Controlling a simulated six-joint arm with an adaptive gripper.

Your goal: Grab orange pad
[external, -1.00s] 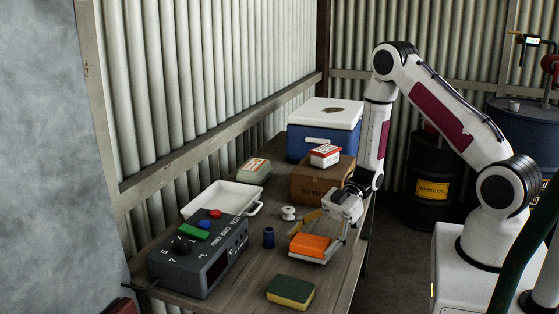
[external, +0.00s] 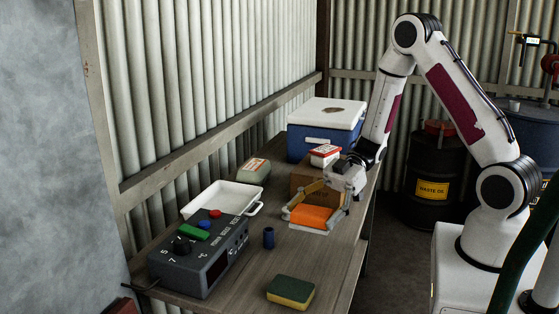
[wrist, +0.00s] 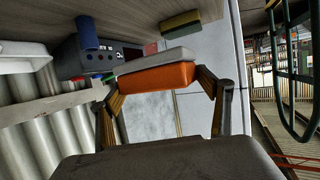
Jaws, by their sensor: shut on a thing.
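The orange pad (external: 312,216), with a pale grey layer on its other face, is between the two fingers of my gripper (external: 308,222). In the wrist view the orange pad (wrist: 158,77) spans the gap between the fingertips of my gripper (wrist: 160,84), and both fingers press on its ends. The gripper is shut on it. The pad appears held above the wooden table (external: 250,262), in front of the brown cardboard box.
A green-yellow sponge (external: 291,291), a dark blue cylinder (external: 268,238), a grey control box (external: 200,262) and a white tray (external: 222,194) stand on the table. The cardboard box (external: 305,181) and blue cooler (external: 322,139) stand behind. The front table middle is clear.

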